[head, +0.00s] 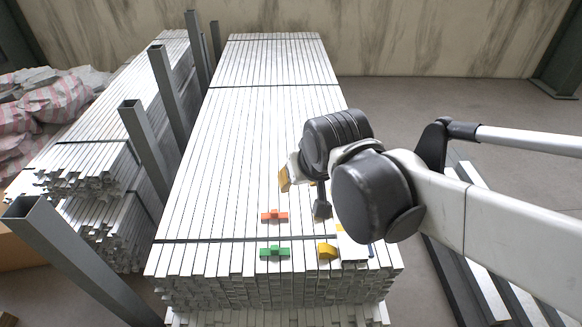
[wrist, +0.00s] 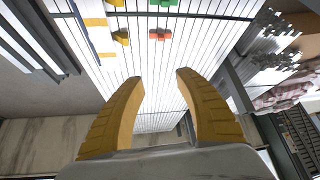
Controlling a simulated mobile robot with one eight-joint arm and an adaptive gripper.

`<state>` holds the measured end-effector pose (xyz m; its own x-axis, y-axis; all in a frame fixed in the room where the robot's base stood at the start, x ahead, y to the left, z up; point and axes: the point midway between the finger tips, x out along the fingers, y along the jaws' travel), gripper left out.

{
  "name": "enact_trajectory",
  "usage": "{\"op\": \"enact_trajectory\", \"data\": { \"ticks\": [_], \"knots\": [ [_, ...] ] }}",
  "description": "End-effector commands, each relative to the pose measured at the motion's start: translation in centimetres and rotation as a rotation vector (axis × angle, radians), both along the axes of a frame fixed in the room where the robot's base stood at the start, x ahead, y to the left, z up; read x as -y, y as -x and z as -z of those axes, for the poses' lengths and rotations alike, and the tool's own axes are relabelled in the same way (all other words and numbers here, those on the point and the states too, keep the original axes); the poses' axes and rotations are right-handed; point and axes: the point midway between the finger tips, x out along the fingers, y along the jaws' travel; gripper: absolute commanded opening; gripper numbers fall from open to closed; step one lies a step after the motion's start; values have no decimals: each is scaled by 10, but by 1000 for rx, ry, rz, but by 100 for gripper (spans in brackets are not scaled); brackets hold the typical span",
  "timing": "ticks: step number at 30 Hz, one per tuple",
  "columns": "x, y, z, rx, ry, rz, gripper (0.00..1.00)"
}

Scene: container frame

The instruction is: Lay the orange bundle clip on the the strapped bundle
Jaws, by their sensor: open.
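The orange bundle clip (head: 274,216) lies flat on the strapped bundle (head: 240,130), a long stack of white metal bars with dark straps across it. It sits near the front strap. The clip also shows in the wrist view (wrist: 160,34), beyond my fingertips and apart from them. My gripper (wrist: 160,82) is open, with two yellow fingers spread and nothing between them. In the head view, it hangs over the right part of the bundle, farther back than the clip; one yellow finger shows and the rest is hidden by my arm.
A green clip (head: 274,252) lies in front of the orange one. A yellow piece (head: 327,250) lies to its right. Grey upright posts (head: 145,150) line the bundle's left side, with another bar stack (head: 110,125) beyond. Clear floor (head: 440,110) lies at the back right.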

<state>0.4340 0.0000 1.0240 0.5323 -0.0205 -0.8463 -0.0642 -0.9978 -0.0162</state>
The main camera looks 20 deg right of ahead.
Motion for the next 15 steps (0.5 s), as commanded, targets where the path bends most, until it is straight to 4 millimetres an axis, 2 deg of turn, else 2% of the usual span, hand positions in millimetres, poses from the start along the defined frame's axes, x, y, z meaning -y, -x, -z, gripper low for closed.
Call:
{"op": "enact_trajectory", "data": {
  "ticks": [1, 3, 6, 10, 15],
  "knots": [
    [1, 18, -4, 12, 4, -12, 40],
    [1, 38, -7, 27, 7, -29, 40],
    [1, 58, -8, 45, 12, -48, 40],
    [1, 71, -8, 56, 17, -60, 40],
    [0, 74, -8, 60, 19, -64, 40]
  ]
}}
